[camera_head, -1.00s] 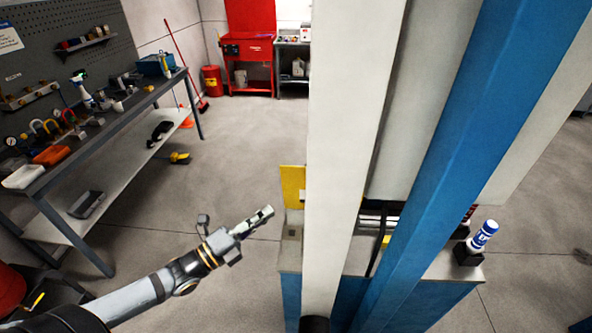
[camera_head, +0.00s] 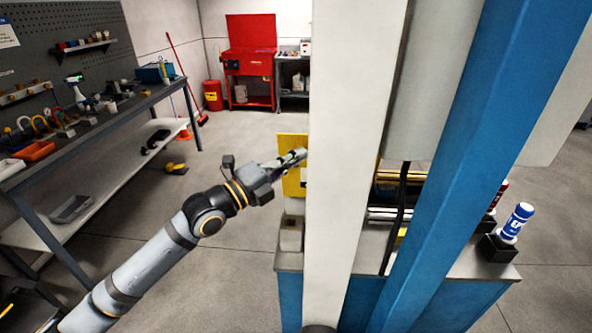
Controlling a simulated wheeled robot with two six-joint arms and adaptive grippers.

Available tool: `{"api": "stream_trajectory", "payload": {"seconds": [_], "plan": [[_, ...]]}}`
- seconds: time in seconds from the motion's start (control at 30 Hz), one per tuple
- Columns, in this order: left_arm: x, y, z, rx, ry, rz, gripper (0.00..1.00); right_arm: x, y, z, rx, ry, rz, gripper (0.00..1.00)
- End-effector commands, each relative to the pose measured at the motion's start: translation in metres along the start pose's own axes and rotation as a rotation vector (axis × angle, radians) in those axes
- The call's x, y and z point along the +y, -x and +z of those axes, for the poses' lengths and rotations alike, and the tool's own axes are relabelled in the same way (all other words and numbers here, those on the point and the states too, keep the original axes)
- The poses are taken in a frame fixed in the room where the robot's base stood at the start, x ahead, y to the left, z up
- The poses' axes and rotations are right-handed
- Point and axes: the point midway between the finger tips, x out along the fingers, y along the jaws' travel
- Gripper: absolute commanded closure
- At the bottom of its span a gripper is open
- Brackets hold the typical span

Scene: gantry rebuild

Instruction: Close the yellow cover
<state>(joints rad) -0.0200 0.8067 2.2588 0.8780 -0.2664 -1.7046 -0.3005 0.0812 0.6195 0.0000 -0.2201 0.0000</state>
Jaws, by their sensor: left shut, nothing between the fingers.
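The yellow cover (camera_head: 291,182) stands upright as a flat panel at the left end of the blue-sided bench, partly hidden by the white gantry post. My left gripper (camera_head: 298,155) is shut and empty. Its fingertips overlap the cover's upper part in the picture, close to the post's left edge; I cannot tell whether they touch it. The cover's right side is hidden behind the post. My right gripper is not in view.
The white post (camera_head: 345,150) and the blue beam (camera_head: 450,150) block the middle. Blue-and-white bottle (camera_head: 516,222) stands in a black holder at the bench's right. A workbench (camera_head: 100,130) lines the left wall. Floor between is mostly clear.

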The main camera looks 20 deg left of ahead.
Motion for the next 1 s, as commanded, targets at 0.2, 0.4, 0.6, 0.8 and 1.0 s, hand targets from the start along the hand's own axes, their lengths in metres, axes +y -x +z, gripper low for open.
{"api": "stream_trajectory", "payload": {"seconds": [0.2,0.4,0.6,0.8,1.0], "plan": [[0.0,-0.015,0.015,-0.001,0.001,-0.003,1.0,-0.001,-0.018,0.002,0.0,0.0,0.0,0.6],[-0.002,-0.018,0.018,0.002,0.0,-0.001,1.0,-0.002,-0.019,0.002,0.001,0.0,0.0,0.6],[-0.002,-0.018,0.018,0.002,0.0,0.0,1.0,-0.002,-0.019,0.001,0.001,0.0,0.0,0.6],[-0.004,-0.022,0.022,0.001,0.028,0.027,1.0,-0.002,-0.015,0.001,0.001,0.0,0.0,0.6],[-0.011,-0.037,0.037,-0.001,0.154,0.148,1.0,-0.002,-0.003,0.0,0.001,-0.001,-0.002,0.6]]}}
